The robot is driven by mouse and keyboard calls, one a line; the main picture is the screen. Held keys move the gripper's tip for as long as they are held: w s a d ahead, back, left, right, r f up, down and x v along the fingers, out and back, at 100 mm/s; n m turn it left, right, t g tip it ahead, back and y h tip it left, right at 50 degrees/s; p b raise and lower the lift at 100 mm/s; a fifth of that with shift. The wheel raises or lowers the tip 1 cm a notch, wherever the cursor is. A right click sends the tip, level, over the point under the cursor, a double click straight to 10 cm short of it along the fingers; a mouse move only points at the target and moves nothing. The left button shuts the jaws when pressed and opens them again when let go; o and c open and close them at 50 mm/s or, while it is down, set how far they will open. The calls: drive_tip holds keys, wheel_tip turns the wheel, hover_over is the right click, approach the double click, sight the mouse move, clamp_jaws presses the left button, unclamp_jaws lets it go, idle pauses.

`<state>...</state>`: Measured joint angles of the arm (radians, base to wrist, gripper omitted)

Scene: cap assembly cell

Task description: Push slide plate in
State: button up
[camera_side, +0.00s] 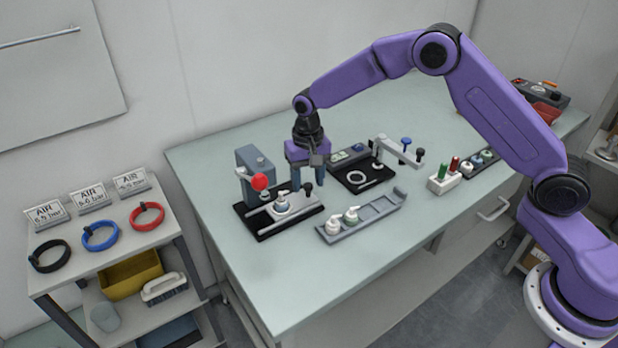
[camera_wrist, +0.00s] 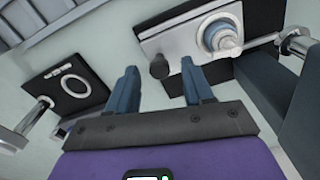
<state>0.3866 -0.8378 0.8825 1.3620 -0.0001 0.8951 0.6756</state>
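The slide plate (camera_side: 303,211) is a light metal plate on a black base (camera_side: 268,231). It carries a white and blue capped part (camera_side: 283,200) and has a black knob (camera_side: 308,188) at its right end. In the wrist view the plate (camera_wrist: 178,41), the capped part (camera_wrist: 221,40) and the knob (camera_wrist: 158,68) show beyond the fingertips. The capped part sits to the right of the press, apart from its column. My gripper (camera_side: 308,179) is open and empty, fingers pointing down near the knob. In the wrist view the gripper (camera_wrist: 160,72) has its fingers wide apart. I cannot tell whether it touches the knob.
A grey press (camera_side: 254,170) with a red ball handle (camera_side: 260,182) stands left of the plate. A grey tray (camera_side: 370,218) with white capped parts lies in front. A black fixture (camera_side: 357,182) with a ring stands behind right. The front of the table is clear.

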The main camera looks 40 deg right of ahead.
wheel_tip(320, 180, up, 17)
drive_tip(key=shift+r, duration=0.2)
idle(0.7)
